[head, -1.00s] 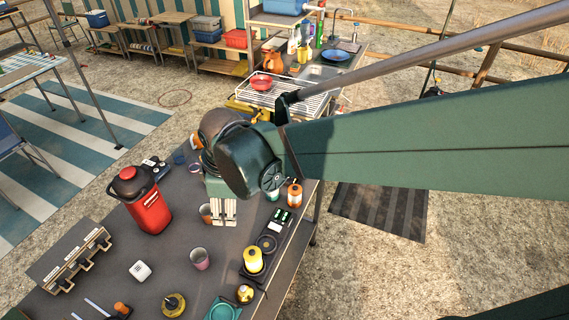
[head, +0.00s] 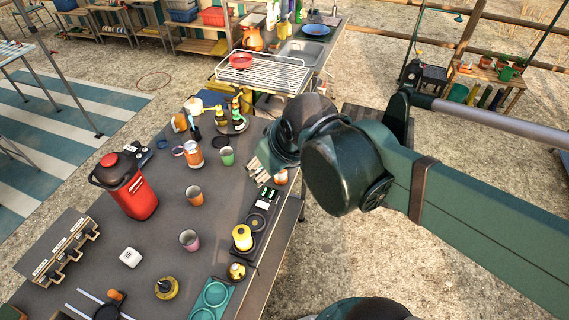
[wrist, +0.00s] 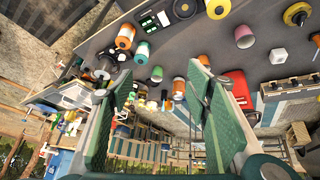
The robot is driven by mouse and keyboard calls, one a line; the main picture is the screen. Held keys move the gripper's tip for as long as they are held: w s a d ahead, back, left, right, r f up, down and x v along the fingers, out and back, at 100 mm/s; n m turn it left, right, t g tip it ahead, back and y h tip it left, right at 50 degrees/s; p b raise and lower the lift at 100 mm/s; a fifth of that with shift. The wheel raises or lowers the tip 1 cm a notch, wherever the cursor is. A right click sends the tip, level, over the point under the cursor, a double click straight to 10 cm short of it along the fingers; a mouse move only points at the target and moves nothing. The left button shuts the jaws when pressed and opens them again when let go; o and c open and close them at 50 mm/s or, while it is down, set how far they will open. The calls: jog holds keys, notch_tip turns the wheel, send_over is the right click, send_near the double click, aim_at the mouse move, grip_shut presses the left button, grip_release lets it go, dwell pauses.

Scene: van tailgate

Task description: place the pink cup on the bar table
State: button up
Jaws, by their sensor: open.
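The pink cup (head: 189,240) stands upright on the dark grey table (head: 165,215), near its middle, apart from its neighbours. It also shows in the wrist view (wrist: 244,37), upper right. My gripper (head: 259,168) is beyond the cup, to its upper right in the head view, over the table's right edge. In the wrist view my gripper (wrist: 160,78) has its two green fingers spread wide, with nothing held between them. The pink cup lies outside the fingers. I cannot tell which surface is the bar table.
An orange cup (head: 194,196) and a green cup (head: 227,156) stand beyond the pink cup. A red jug (head: 130,190) stands left. A yellow canister (head: 242,238) is close on its right. A white block (head: 131,257) and teal tray (head: 212,296) are nearer.

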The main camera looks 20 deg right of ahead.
jog(key=s+d+m, duration=0.1)
jog(key=s+d+m+t, duration=0.1)
jog(key=d+m, duration=0.1)
jog(key=shift+r, duration=0.4)
